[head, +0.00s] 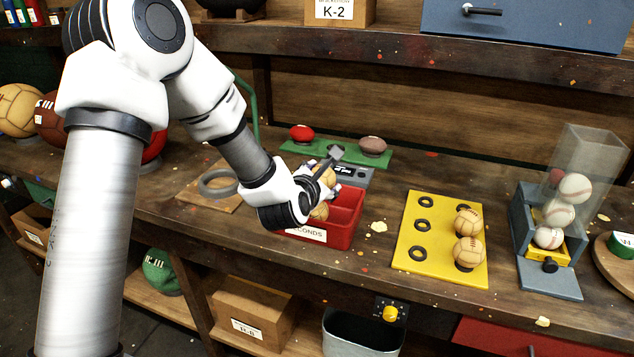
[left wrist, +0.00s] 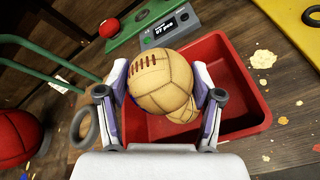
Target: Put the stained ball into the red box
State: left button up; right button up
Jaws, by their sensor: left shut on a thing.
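My left gripper (left wrist: 162,100) is shut on a tan laced ball (left wrist: 160,80), held above the red box (left wrist: 256,120). A small blue patch shows at the ball's left edge beside the finger; I cannot tell if it is a stain. A second tan ball (left wrist: 182,112) shows partly below it, inside the box. In the head view my left gripper (head: 322,180) is over the left part of the red box (head: 343,232), whose label ends in "ECONDS", and hides much of the balls. My right gripper is not in view.
A yellow board (head: 409,240) with black rings holds two tan balls (head: 468,251) to the right. A grey device with a display (head: 350,174) stands behind the box. A clear-walled baseball dispenser (head: 590,150) is farther right. A grey ring (head: 217,183) lies left.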

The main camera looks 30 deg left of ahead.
pick_arm(q)
jog(key=shift+w+a, duration=0.6)
jog(key=shift+a, duration=0.25)
jog(key=shift+w+a+f, duration=0.15)
jog(key=shift+a+f, duration=0.05)
jog(key=shift+a, duration=0.1)
notch_tip(320, 180, down, 2)
jog(key=shift+f+p, duration=0.25)
jog(key=shift+p, duration=0.05)
jog(key=shift+d+f, duration=0.1)
jog(key=shift+f, duration=0.3)
jog(key=shift+w, duration=0.1)
jog(key=shift+f, duration=0.1)
